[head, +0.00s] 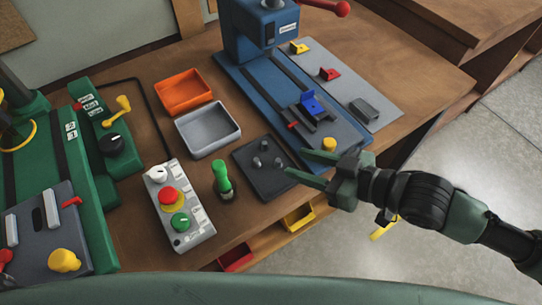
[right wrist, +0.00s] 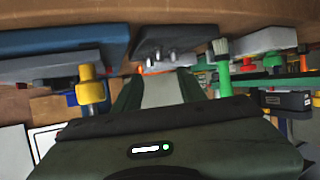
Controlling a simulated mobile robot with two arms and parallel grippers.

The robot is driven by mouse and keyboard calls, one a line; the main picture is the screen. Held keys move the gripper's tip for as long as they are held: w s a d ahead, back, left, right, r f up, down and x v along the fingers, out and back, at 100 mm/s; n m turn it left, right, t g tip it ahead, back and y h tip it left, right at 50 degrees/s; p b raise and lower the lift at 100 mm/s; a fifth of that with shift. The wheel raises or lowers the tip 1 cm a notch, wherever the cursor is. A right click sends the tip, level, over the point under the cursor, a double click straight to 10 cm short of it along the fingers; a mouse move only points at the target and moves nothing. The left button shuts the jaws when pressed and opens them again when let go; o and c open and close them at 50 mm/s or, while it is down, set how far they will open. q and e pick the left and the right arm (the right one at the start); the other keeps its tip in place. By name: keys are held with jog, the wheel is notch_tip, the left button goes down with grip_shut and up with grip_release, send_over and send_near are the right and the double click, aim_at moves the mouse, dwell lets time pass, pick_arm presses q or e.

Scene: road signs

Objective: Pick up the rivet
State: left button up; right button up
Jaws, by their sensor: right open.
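Several small grey rivets (head: 265,156) stand on a dark square plate (head: 262,183) in the middle of the bench. My right gripper (head: 296,162) reaches in from the right, its two green fingers open and empty. In the head view, its fingertips are at the plate's right edge, to the right of the rivets and apart from them. The rivets (right wrist: 172,55) and dark plate (right wrist: 190,36) also show at the top of the right wrist view, beyond the gripper. My left gripper is not in view.
A green-handled brush (head: 222,180) stands left of the plate. A grey tray (head: 208,130) and an orange tray (head: 183,91) lie behind it. A blue press (head: 262,32) with a yellow knob (head: 329,144) is close behind my gripper. A button box (head: 180,205) stands left.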

aim_at(284, 163)
jog(key=shift+w+a+f, duration=0.2)
jog(key=x, duration=0.2)
jog(key=f+p+x, duration=0.1)
jog(key=x, duration=0.2)
jog(key=shift+s, duration=0.15)
jog(key=shift+d, duration=0.1)
jog(key=shift+c, duration=0.3)
grip_shut()
